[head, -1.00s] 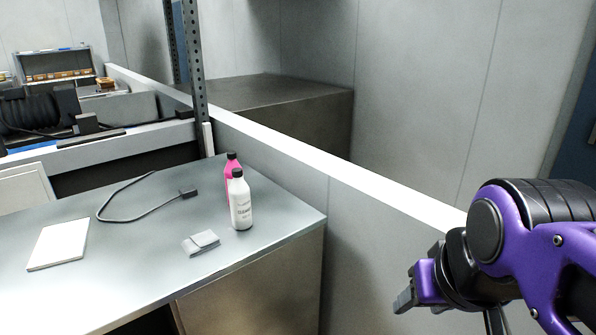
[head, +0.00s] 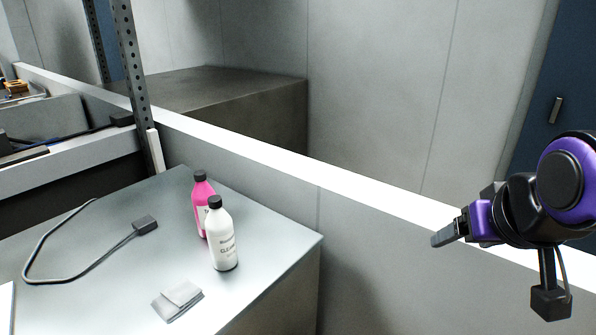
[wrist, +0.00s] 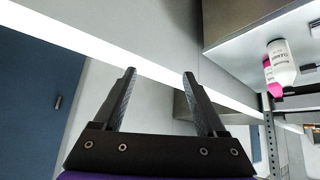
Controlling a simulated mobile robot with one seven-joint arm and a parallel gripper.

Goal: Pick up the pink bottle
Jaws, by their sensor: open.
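The pink bottle (head: 201,196) has a black cap and stands upright on the grey table (head: 110,235). A white bottle (head: 222,240) with a black cap stands in front of it and hides part of it. In the wrist view the pink bottle (wrist: 273,88) shows at the right edge, partly behind the white bottle (wrist: 281,62). My gripper (head: 436,240) is in the air to the right of the table, well apart from both bottles. In the wrist view its two fingers (wrist: 160,75) are spread with nothing between them.
A black cable (head: 75,268) lies on the left of the table. A low wall with a white top (head: 300,180) runs behind the table. A perforated metal post (head: 135,75) stands behind the bottles.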

